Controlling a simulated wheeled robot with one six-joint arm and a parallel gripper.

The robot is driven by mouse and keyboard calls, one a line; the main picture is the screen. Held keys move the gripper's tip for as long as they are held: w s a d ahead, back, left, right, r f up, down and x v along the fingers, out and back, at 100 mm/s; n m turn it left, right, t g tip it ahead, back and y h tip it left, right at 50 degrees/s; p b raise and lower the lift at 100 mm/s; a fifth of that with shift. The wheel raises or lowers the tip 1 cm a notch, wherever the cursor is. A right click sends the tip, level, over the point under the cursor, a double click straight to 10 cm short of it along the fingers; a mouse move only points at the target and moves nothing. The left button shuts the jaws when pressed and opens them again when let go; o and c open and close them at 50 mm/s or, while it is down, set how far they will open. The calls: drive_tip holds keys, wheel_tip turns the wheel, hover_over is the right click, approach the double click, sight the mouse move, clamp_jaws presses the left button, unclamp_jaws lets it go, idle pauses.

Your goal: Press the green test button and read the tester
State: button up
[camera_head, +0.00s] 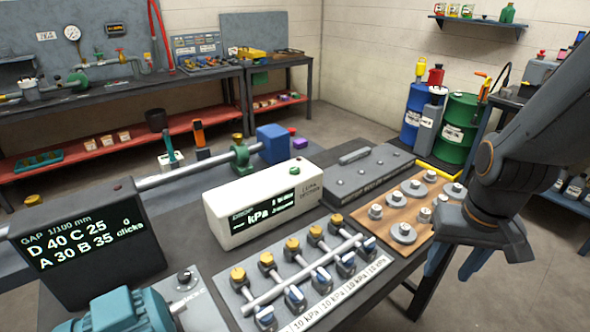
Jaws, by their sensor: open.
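The tester (233,227) is a white box on the dark bench in the middle of the head view. Its black display (262,213) shows "kPa" and smaller text that I cannot read clearly; I make out no number. The green button (296,169) stands on top of the tester near its right end, uncovered. My gripper (456,262) is at the right, with its blue fingers open and pointing down. It is apart from the tester and its button, past the right part of the bench. I see nothing between the fingers.
A manifold with several yellow-capped valves (291,244) lies in front of the tester. A wooden board with metal discs (377,226) is right of it. A grey lidded case (371,180) sits behind. A black display box (92,251) and teal motor (125,312) stand left.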

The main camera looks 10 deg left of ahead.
clamp_jaws()
idle(1.5)
